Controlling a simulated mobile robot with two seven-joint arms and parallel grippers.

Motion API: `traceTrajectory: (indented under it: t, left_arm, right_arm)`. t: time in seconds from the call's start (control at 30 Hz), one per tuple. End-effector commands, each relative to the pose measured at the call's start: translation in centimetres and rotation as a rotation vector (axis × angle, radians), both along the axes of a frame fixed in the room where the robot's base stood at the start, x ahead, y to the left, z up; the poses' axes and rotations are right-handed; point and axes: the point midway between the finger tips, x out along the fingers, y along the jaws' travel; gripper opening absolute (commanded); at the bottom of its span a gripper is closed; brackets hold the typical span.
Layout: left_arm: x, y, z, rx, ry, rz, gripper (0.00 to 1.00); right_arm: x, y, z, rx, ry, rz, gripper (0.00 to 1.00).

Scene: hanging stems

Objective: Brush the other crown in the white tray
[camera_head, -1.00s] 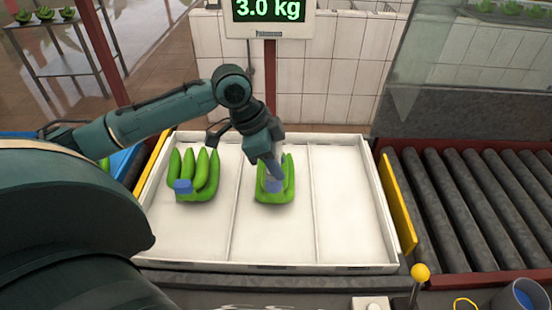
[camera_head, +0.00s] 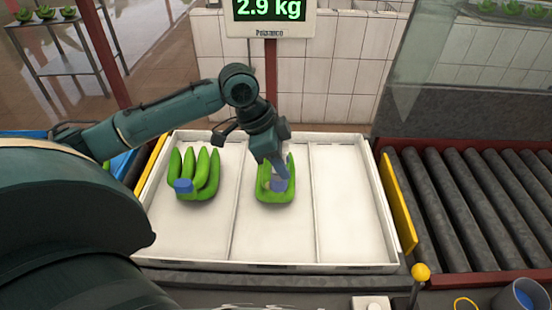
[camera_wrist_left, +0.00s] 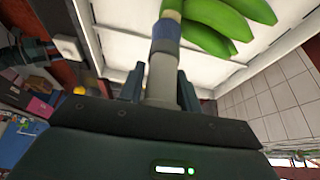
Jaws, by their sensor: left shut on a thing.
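The white tray (camera_head: 345,262) has three compartments. A green banana cluster (camera_head: 201,172) lies in its left compartment, with a blue crown (camera_head: 183,186) facing me. A second green cluster (camera_head: 277,196) lies in the middle compartment; its crown (camera_head: 277,185) looks pale blue and is partly covered by the brush. My left gripper (camera_head: 268,152) is above this cluster, shut on the brush (camera_head: 281,169). In the left wrist view, the brush handle (camera_wrist_left: 160,80) is grey with a blue band, and its tip overlaps the bananas (camera_wrist_left: 215,22). I cannot tell whether the tip touches the crown.
The right compartment (camera_head: 345,205) is empty. A scale display (camera_head: 268,12) behind the tray reads 2.9 kg. A roller conveyor (camera_head: 470,210) runs at the right. A lever with a yellow knob (camera_head: 420,272) and a blue-lined cup (camera_head: 522,296) are at the front right.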

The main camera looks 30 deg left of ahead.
Motion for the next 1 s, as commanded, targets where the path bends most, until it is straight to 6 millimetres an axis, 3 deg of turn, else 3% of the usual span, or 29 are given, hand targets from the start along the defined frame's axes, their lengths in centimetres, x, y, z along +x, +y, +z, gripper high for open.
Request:
traceTrajectory:
  t: [0.63, 1.0]
  left_arm:
    - [-1.1, 1.9, -0.1, 0.002, 0.0, 0.0, 0.04]
    - [-0.4, 0.8, -0.1, -0.001, 0.0, -0.001, 0.04]
  right_arm:
    - [0.0, 0.0, 0.0, 0.0, 0.0, 0.0, 0.52]
    - [0.0, 0.0, 0.0, 0.0, 0.0, 0.0, 0.52]
